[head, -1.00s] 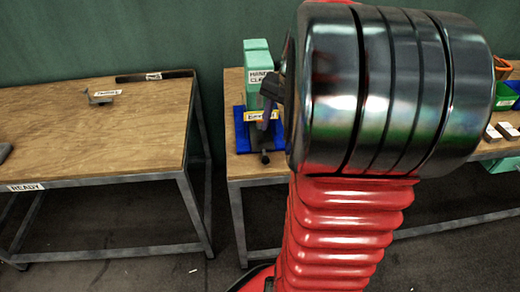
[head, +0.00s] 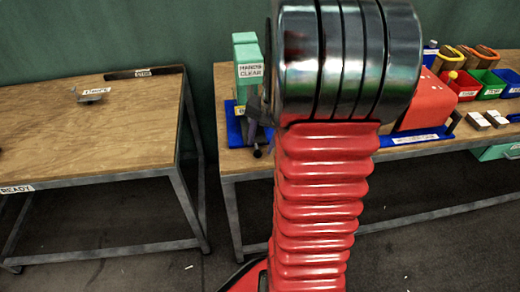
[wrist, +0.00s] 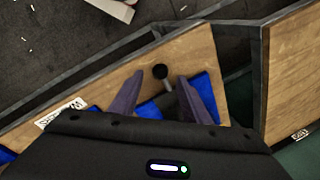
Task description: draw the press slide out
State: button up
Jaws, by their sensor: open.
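The green press (head: 246,52) marked "HANDS CLEAR" stands on a blue base (head: 234,128) at the left end of the right bench in the head view. Its slide handle ends in a black knob (head: 257,152), which overhangs toward the bench's front edge. In the wrist view the knob (wrist: 160,71) and its short rod show between the two fingers of my gripper (wrist: 160,78). The fingers are apart, and I cannot tell whether they touch the rod. In the head view my arm hides part of the press.
A left bench (head: 90,130) carries a small grey part (head: 92,95). Along the right bench stand a red machine (head: 425,103), coloured bins (head: 488,83) and small blocks (head: 478,120). A gap separates the benches.

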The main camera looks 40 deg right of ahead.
aim_at(259, 151)
jog(key=shift+w+a+f, duration=0.1)
jog(key=shift+w+f, duration=0.1)
jog(key=shift+f, duration=0.85)
jog(key=shift+w+a+f, duration=0.1)
jog(key=shift+w+f, duration=0.1)
jog(key=shift+f, duration=0.8)
grip_shut()
